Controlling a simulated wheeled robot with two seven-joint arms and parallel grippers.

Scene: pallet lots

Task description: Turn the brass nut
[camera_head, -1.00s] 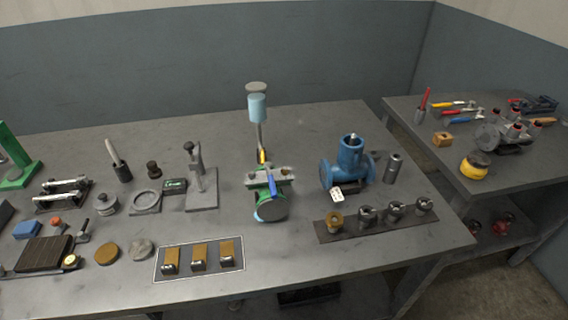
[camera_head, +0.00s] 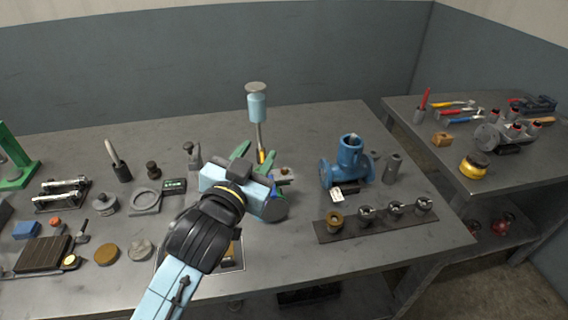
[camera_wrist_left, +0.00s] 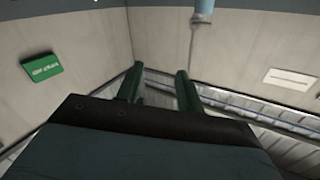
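A brass-coloured nut-like piece (camera_head: 334,221) sits at the left end of a dark strip (camera_head: 381,229) at the front right of the bench. Beside it stand several grey metal pieces of similar size. My left gripper (camera_head: 254,154) is over the middle of the bench, left of the brass piece and apart from it. Its two green fingers are spread with nothing between them. In the left wrist view the fingers (camera_wrist_left: 160,85) also stand apart, against a pale wall. My left forearm hides most of the vise-like fixture. My right gripper is not in view.
A blue valve body (camera_head: 347,163) stands behind the strip, with a small white tag in front. A light-blue cylinder on a stem (camera_head: 257,108) rises behind my gripper. Tools and parts crowd the left bench. A side table (camera_head: 500,178) stands right.

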